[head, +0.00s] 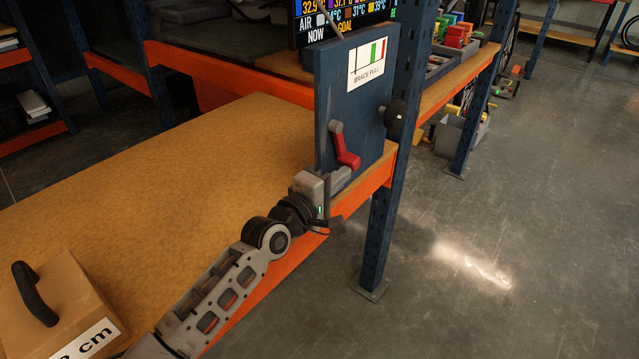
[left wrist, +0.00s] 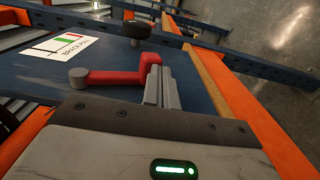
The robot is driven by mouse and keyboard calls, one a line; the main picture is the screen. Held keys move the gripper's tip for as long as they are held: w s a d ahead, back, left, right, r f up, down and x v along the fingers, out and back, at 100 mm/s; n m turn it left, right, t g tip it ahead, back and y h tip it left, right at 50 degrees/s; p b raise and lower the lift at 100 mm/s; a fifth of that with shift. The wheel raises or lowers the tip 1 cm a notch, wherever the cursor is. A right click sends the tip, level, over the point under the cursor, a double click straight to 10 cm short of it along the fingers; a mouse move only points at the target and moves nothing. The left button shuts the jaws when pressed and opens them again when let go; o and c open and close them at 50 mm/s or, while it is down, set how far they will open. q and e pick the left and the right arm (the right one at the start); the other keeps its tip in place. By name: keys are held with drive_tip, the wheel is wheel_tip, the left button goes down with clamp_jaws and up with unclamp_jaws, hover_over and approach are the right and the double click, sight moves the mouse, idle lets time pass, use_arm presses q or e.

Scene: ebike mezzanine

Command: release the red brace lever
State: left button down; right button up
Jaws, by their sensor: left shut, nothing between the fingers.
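My left gripper (head: 341,180) is shut and empty, just below the lever's lower end. In the left wrist view its fingers (left wrist: 160,86) are together beside that end; I cannot tell whether they touch it. My right gripper is out of view.
A black ball knob (head: 396,114) sticks out at the panel's right edge. The wooden bench (head: 170,180) has an orange front beam and is mostly clear. A cardboard box (head: 65,300) with a black handle stands at lower left. A blue rack post stands right of the panel.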

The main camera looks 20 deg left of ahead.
use_arm(q)
drive_tip(key=shift+x, duration=1.55)
drive_tip(key=v, duration=1.6)
